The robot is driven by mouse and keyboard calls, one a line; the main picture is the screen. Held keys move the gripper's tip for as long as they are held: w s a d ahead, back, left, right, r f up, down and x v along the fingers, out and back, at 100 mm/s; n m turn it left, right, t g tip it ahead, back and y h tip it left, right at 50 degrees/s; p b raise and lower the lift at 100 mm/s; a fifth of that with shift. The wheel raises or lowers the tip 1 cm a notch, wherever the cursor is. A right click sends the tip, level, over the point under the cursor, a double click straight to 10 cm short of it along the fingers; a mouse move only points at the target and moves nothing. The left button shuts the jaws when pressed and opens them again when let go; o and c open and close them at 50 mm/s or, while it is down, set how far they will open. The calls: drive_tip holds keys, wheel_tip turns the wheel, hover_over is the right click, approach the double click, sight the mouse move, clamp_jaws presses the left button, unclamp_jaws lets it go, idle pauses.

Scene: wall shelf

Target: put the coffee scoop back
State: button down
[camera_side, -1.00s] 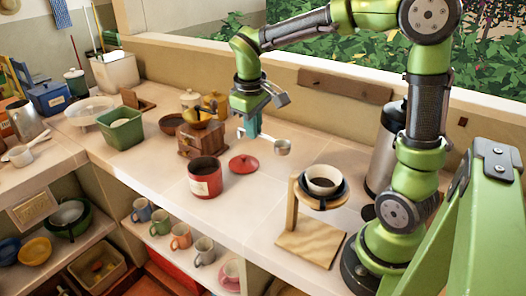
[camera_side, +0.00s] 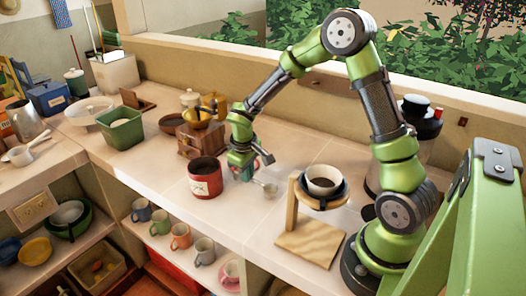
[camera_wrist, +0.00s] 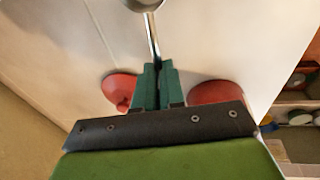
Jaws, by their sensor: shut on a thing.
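The steel coffee scoop (camera_side: 269,187) is held by its handle in my gripper (camera_side: 246,174), low over the counter just right of the red canister (camera_side: 206,185). In the wrist view the green fingers (camera_wrist: 158,84) are shut on the handle, and the scoop's bowl (camera_wrist: 143,3) is cut off by the top edge. The canister is open with dark coffee inside. The red lid with its knob (camera_wrist: 121,88) shows left of the fingers in the wrist view; my gripper mostly hides it from the side. Another red shape (camera_wrist: 215,92), partly hidden, lies right of the fingers. I cannot tell whether the scoop touches the counter.
A wooden coffee grinder (camera_side: 201,138) stands behind the canister. A wooden dripper stand (camera_side: 307,245) with a cup-shaped dripper (camera_side: 323,180) is to the right. Mugs (camera_side: 181,236) sit on the shelf below. The counter between canister and stand is partly clear.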

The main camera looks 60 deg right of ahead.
drive_tip(key=shift+f, duration=0.45)
drive_tip(key=shift+f, duration=0.1)
drive_tip(key=c, duration=1.2)
unclamp_jaws()
drive_tip(key=shift+c, duration=0.2)
wheel_tip(320, 180, up, 12)
drive_tip(key=s+a, duration=0.1)
drive_tip(key=a, duration=0.1)
drive_tip(key=s+a+r+m+t+y, duration=0.2)
drive_tip(key=s+a+r+t, duration=0.1)
drive_tip(key=s, duration=0.5)
drive_tip(key=s+a+r+m+t+y, duration=0.1)
drive_tip(key=s+a+r+m+t, duration=0.1)
drive_tip(key=s+a+r, duration=0.3)
drive_tip(key=s+r+t, duration=0.1)
drive_tip(key=s+r, duration=0.1)
drive_tip(key=s, duration=0.1)
drive_tip(key=shift+s+r+y, duration=0.15)
drive_tip(key=shift+r+y, duration=0.1)
drive_tip(key=shift+y, duration=0.15)
drive_tip(key=shift+a, duration=0.1)
